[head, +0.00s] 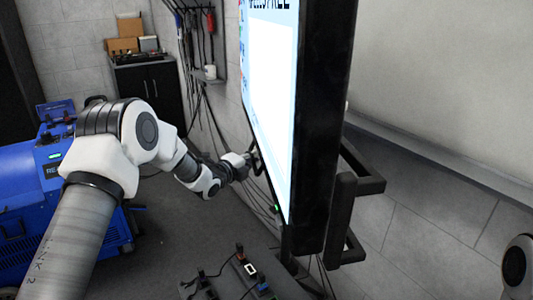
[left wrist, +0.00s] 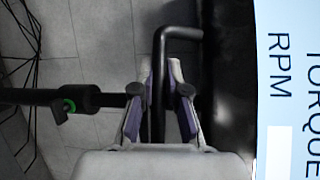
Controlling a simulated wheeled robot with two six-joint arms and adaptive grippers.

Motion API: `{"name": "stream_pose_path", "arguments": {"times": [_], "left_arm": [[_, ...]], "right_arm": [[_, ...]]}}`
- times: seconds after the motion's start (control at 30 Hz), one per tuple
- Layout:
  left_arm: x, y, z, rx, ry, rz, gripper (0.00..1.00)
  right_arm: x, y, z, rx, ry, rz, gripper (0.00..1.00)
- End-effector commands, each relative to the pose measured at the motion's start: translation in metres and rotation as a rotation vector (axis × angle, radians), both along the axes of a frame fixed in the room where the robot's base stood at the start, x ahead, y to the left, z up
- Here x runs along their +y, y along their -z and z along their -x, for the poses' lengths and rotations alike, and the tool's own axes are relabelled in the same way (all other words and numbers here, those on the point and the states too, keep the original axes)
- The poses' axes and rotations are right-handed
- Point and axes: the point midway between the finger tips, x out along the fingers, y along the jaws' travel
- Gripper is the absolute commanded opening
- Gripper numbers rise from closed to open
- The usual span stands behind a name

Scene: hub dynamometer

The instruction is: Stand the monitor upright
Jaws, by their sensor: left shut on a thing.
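The monitor (head: 325,120) is large and close in the head view, seen nearly edge-on. Its lit screen (head: 270,90) faces left, and its dark side runs nearly vertically, leaning slightly in the picture. My left gripper (head: 254,160) is at the monitor's far edge, partly hidden there. In the left wrist view the gripper (left wrist: 160,95) is shut on a black bent bar handle (left wrist: 177,33) beside the monitor's dark edge (left wrist: 232,80). The screen lettering runs sideways in that view. My right gripper is out of view.
A second black bar handle (head: 344,210) projects on the monitor's near side. A blue machine (head: 25,190) stands at left. A black cabinet (head: 150,85) is at the back. Cables hang along the wall, and connectors (head: 245,265) lie low in front. Floor between is open.

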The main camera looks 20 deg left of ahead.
Motion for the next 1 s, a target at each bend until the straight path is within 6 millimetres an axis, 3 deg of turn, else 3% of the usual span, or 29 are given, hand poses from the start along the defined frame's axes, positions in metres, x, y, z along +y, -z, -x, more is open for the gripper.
{"name": "stream_pose_path", "arguments": {"times": [0.23,0.3,0.33,0.73,1.0], "left_arm": [[0.0,0.0,0.0,0.0,0.0,-0.002,0.0],[0.0,0.0,0.0,-0.001,0.0,-0.002,0.31],[0.0,0.0,0.0,-0.001,0.0,-0.002,0.39],[0.002,-0.001,0.007,-0.001,0.0,0.001,0.39],[0.018,-0.01,0.066,-0.001,-0.002,0.006,0.39]], "right_arm": [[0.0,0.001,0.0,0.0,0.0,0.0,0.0],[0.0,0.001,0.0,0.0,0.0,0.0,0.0],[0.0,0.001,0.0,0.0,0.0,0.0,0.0],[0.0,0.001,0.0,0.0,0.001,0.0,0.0],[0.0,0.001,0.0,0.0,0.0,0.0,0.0]]}}
